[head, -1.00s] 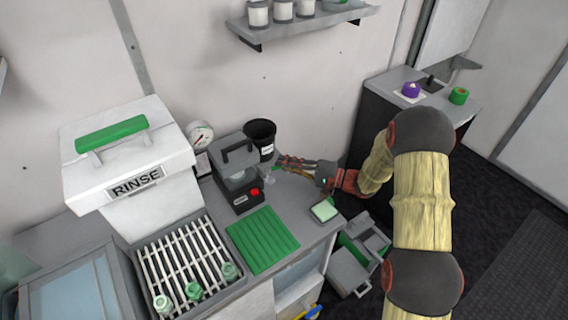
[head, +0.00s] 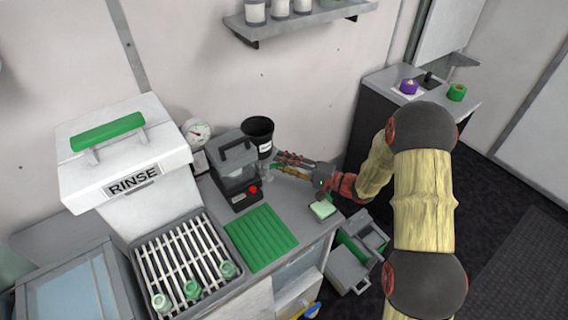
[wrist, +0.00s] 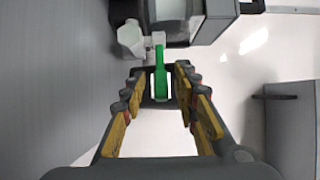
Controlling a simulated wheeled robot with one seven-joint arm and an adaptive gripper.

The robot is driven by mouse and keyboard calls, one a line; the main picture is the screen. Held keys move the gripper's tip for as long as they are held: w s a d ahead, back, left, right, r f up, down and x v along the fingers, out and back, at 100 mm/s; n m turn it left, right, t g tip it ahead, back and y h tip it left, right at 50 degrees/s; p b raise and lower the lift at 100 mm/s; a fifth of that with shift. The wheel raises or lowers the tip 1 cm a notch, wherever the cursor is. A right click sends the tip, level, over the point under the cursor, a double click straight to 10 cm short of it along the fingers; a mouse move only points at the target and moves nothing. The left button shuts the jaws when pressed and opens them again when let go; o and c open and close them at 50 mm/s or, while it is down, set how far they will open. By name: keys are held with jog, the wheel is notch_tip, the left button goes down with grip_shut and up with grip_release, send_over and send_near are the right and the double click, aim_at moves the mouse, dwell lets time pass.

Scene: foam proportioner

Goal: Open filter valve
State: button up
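The filter valve shows in the wrist view as a green lever (wrist: 160,72) on a pale fitting (wrist: 152,42) beside the grey machine. My gripper (wrist: 158,82) is open, with its yellow and red fingers on either side of the lever. The lever lies between the fingertips, with a gap showing on both sides. In the head view my gripper (head: 281,164) is at the right side of the grey machine (head: 237,172) with the red button. A bit of green shows at the fingertips there, but the valve is mostly hidden.
A black cup (head: 259,133) stands behind the machine. A green ribbed mat (head: 261,238) and a small green-topped dish (head: 322,209) lie on the counter. A white RINSE bin (head: 128,165) is at left. Grey open boxes (head: 350,268) are below the counter's right edge.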

jog(key=v, duration=1.2)
jog(key=shift+c, duration=0.4)
